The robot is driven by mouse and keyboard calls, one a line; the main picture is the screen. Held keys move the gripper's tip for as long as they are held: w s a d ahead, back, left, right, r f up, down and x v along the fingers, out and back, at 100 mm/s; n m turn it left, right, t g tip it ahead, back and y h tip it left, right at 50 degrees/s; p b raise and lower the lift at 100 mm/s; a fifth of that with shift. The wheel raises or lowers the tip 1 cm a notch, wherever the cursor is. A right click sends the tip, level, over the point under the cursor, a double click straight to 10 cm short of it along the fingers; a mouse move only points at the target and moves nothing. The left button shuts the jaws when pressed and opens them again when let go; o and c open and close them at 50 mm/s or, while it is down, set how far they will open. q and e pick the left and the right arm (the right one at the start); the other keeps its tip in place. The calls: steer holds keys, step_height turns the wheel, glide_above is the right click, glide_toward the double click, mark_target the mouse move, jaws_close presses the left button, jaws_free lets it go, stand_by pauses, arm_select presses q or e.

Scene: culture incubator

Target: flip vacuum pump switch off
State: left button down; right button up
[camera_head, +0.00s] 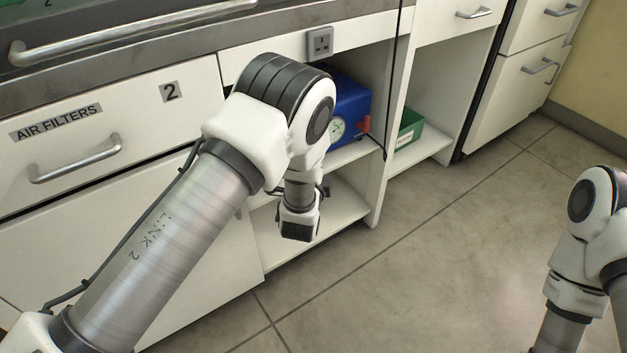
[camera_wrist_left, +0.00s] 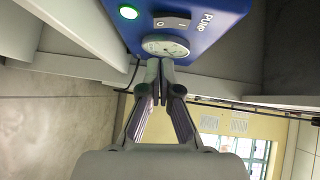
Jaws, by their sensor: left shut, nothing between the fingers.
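The blue vacuum pump (camera_head: 352,102) stands on the upper shelf of an open cabinet bay, partly hidden by my left arm. In the left wrist view its blue front (camera_wrist_left: 212,30) reads PUMP and has a lit green light (camera_wrist_left: 128,12), a dark rocker switch (camera_wrist_left: 173,22) marked O and I, and a round gauge (camera_wrist_left: 165,46). I cannot tell which side of the rocker is pressed. My left gripper (camera_wrist_left: 160,68) is shut and empty, its tips appearing just below the gauge; contact cannot be told. In the head view it is hidden. My right gripper is out of view.
A green box (camera_head: 408,128) sits in the bay to the right of the pump, past a divider. The AIR FILTERS drawer (camera_head: 60,150) is at the left. The floor (camera_head: 450,260) ahead is clear.

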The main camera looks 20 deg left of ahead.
arm_select(q)
steer(key=w+a, duration=0.1)
steer(key=w+a+b, duration=0.1)
steer(key=a, duration=0.1)
steer(key=shift+w+f, duration=0.1)
steer(key=shift+f, duration=0.25)
steer(key=shift+r, duration=0.1)
